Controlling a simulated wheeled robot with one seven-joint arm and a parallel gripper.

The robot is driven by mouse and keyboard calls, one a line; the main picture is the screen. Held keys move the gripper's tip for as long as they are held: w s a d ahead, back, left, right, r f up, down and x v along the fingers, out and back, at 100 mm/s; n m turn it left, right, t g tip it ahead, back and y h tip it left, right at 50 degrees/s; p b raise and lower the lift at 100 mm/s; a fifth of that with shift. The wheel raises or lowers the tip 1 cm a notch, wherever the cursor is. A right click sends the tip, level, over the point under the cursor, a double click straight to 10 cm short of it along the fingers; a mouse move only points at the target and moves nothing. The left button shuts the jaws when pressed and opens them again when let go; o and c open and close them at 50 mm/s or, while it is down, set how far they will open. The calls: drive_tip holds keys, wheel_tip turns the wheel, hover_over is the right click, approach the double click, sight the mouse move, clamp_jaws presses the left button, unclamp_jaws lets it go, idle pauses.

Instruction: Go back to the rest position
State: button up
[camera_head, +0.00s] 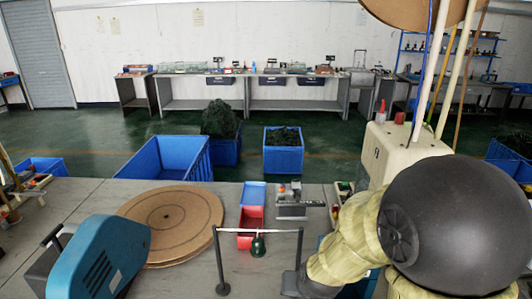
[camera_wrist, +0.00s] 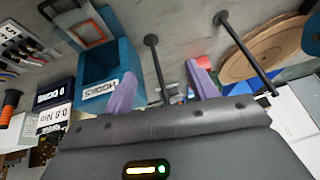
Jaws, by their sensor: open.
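My gripper (camera_wrist: 165,82) shows in the wrist view with its two purple fingers spread wide apart and nothing between them. Behind the fingers are the grey worktop and the dark posts of a metal bar stand (camera_wrist: 154,50). In the head view my black and beige arm fills the right side and reaches down to the worktop (camera_head: 185,285). The gripper's fingers cannot be made out there.
The bar stand (camera_head: 217,260) stands front centre, with a dark green object (camera_head: 257,245) by it. Red (camera_head: 250,220) and blue trays (camera_head: 252,193), a round brown board (camera_head: 175,215) and a teal machine (camera_head: 105,262) are nearby. A blue-teal bin (camera_wrist: 108,62) is close to the left finger.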

drive_tip(key=s+d+r+g+h, duration=0.1)
drive_tip(key=s+d+r+g, duration=0.1)
drive_tip(key=s+d, duration=0.5)
drive_tip(key=shift+s+n+g, duration=0.25)
drive_tip(key=shift+n+g, duration=0.15)
drive_tip(key=shift+g, duration=0.1)
drive_tip(key=shift+r, duration=0.1)
idle(1.9)
